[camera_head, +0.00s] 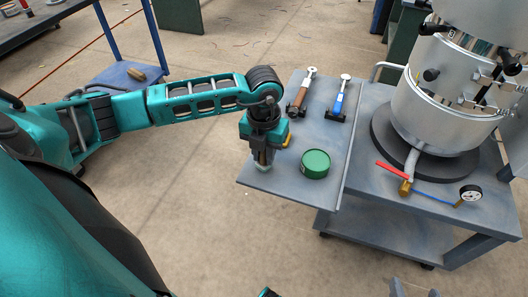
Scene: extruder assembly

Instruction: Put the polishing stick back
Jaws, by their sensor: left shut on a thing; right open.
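My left gripper (263,163) points down over the left part of the grey side shelf (335,188), just left of a round green tin (315,164). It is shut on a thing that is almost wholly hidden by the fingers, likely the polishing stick. A small yellow-orange bit shows at the gripper's right side; I cannot tell if it belongs to the held thing. I cannot tell whether the held thing touches the shelf.
A large metal vessel (435,110) stands on the cart at right, with a red-handled valve (392,172) and a gauge (470,193). The shelf's front right is clear.

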